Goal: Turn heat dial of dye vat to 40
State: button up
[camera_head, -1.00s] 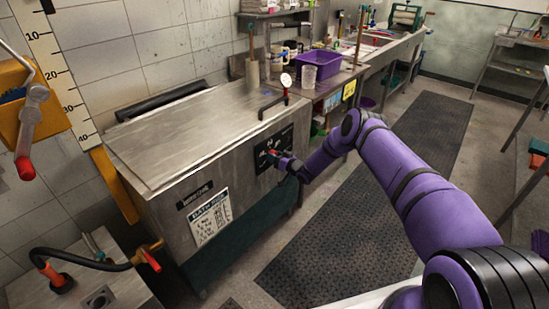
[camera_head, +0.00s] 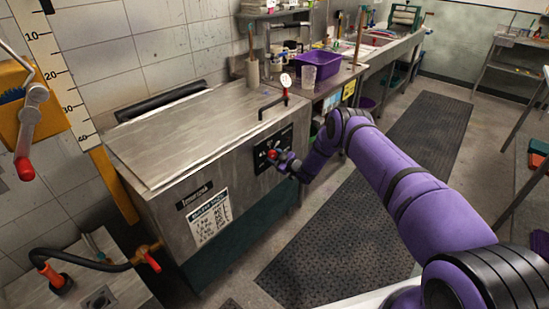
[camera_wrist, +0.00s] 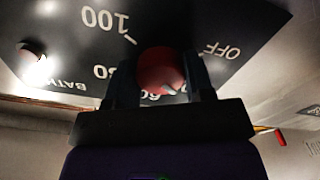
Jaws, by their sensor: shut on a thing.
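The dye vat (camera_head: 170,145) is a large steel tank with a flat lid. Its black dial panel (camera_head: 260,158) is on the front, and the panel fills the top of the wrist view (camera_wrist: 190,30). My gripper (camera_head: 278,158) is at the panel. In the wrist view my gripper (camera_wrist: 162,88) has a finger on each side of the red heat dial (camera_wrist: 160,70) and is shut on it. The marks 100, OFF and parts of 80 and 60 show around the dial. The 40 mark and the dial's pointer cannot be made out.
A small round knob or lamp (camera_wrist: 30,50) sits near the word BATH. A gauge on a pipe (camera_head: 286,80) stands at the lid's right edge. A purple tub (camera_head: 318,62) is on the bench behind. The dark floor mat (camera_head: 310,255) is clear.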

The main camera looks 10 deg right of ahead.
jog(key=shift+n, duration=0.4)
jog(key=o, duration=0.9)
jog(key=v, duration=1.1)
jog(key=shift+w, duration=0.1)
